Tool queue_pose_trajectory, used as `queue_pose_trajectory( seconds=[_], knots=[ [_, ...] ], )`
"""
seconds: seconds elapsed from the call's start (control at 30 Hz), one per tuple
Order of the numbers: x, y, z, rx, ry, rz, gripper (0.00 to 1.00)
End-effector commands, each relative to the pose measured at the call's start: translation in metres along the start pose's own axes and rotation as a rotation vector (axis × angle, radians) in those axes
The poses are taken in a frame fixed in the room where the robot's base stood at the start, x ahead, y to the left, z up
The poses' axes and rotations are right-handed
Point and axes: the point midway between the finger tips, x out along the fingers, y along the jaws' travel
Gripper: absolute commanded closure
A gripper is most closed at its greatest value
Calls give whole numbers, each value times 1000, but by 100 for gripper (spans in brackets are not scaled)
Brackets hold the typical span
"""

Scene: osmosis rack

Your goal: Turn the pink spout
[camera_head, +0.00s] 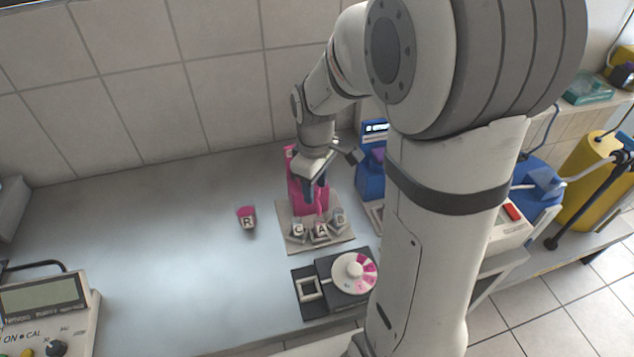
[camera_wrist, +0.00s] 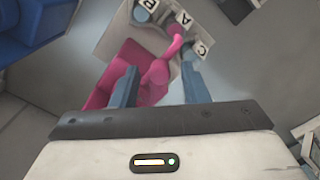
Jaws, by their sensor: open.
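The pink spout (camera_wrist: 174,48) is a bent pink tube on a pink stand (camera_wrist: 113,66). Its far end is at the cup marked A (camera_wrist: 182,18), between the cups marked B (camera_wrist: 141,10) and C (camera_wrist: 193,47). My gripper (camera_wrist: 160,82) is open, with one blue finger on each side of the spout's rounded base in the wrist view. I cannot tell whether either finger touches it. In the head view my gripper (camera_head: 310,190) points down over the pink stand (camera_head: 294,170) and hides part of it; the spout (camera_head: 319,202) shows just below.
A pale base plate (camera_head: 341,237) bears the stand and cups. A pink block marked R (camera_head: 247,219) is to the left. A dark unit with a pink-and-white dial (camera_head: 354,272) is in front. A blue device (camera_head: 371,165) stands close right. The bench at left is mostly clear.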

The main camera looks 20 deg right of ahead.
Motion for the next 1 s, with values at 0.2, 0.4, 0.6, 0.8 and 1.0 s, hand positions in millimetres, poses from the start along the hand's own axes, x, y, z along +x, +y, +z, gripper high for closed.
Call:
queue_pose_trajectory(
  seconds=[0.2, 0.4, 0.6, 0.8, 1.0],
  knots=[
    [0, 0, 0, 0, 0, 0, 67],
    [0, 0, 0, -1, 0, 0, 83],
    [0, 0, 0, -1, 0, 0, 100],
    [0, 0, 0, -1, 0, 0, 100],
    [-1, 1, 1, -1, 1, 1, 100]
  ],
)
